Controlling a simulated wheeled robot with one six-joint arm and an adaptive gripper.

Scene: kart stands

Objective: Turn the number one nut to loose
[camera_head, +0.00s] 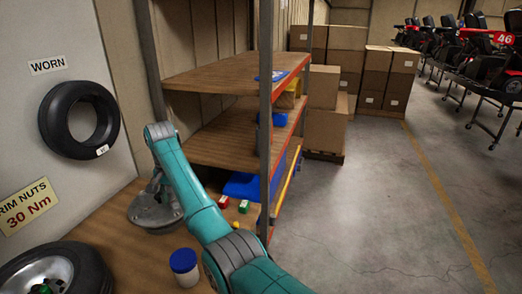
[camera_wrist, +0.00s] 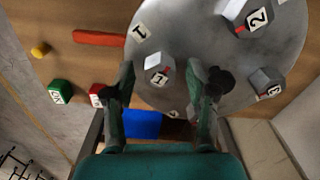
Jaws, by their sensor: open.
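In the wrist view a round grey plate (camera_wrist: 205,35) carries several grey nuts with white number tags. The number one nut (camera_wrist: 158,65) has a "1" tag and a small red mark, and lies between my gripper's (camera_wrist: 168,82) two spread fingers, with gaps on both sides. The fingers hold nothing. Contact depth cannot be told. The number two nut (camera_wrist: 240,12) and another tagged nut (camera_wrist: 264,80) sit to the right. In the head view my gripper (camera_head: 155,190) is over the grey plate (camera_head: 150,218) on the bench; my arm hides much there, and the nuts cannot be made out.
Green (camera_head: 243,206) and red (camera_head: 222,202) blocks lie near the plate. A red bar (camera_wrist: 100,38) lies beside it. A blue-lidded jar (camera_head: 184,272) and a wheel (camera_head: 75,262) stand nearer. A shelf post (camera_head: 265,130) rises right of my arm.

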